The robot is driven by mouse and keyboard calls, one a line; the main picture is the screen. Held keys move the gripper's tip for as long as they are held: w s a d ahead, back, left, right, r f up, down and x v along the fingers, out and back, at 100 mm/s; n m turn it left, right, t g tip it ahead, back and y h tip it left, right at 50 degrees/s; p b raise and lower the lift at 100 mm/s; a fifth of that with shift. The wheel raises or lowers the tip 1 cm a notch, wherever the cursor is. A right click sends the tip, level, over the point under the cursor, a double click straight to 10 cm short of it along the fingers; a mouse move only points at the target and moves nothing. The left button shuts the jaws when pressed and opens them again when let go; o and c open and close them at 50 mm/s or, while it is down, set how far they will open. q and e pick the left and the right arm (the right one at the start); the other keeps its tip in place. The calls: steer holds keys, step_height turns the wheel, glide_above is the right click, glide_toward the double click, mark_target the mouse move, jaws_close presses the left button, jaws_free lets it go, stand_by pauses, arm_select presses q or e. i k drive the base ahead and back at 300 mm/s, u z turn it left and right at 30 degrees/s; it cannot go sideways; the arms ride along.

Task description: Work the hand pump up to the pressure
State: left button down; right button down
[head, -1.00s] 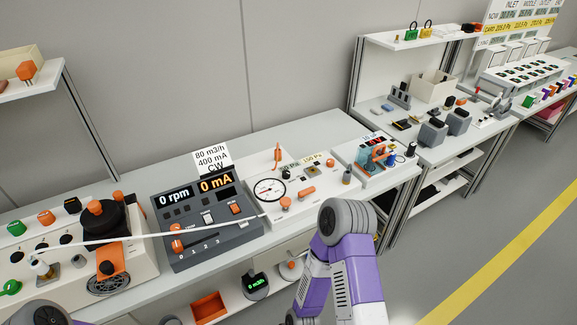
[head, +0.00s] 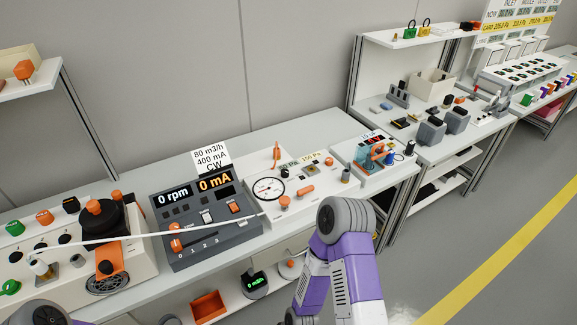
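A white panel (head: 311,204) on the bench carries a round dial gauge (head: 268,189), an upright orange handle (head: 276,152), orange knobs (head: 284,202) and small cards marked about 50 Pa and 150 Pa. Which part is the hand pump I cannot tell for sure. The gauge needle is too small to read. My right arm rises in front of the bench, below and right of the panel, and only a rounded joint of my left arm shows at the bottom left. Neither gripper is in view.
A dark grey console (head: 209,219) reading 0 rpm and 0 mA stands left of the panel, under a card (head: 212,158). A white tube (head: 150,234) runs across its front. A small unit with blue and orange parts (head: 372,155) stands to the right. A shelf below holds an orange bin (head: 208,306).

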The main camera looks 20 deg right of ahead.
mark_target(284, 200)
steer(key=k, duration=1.35)
steer(key=z, duration=0.35)
steer(key=i, duration=0.6)
steer(key=z, duration=0.6)
steer(key=i, duration=0.95)
steer(key=u, duration=0.75)
steer(key=i, duration=0.45)
steer(key=u, duration=0.3)
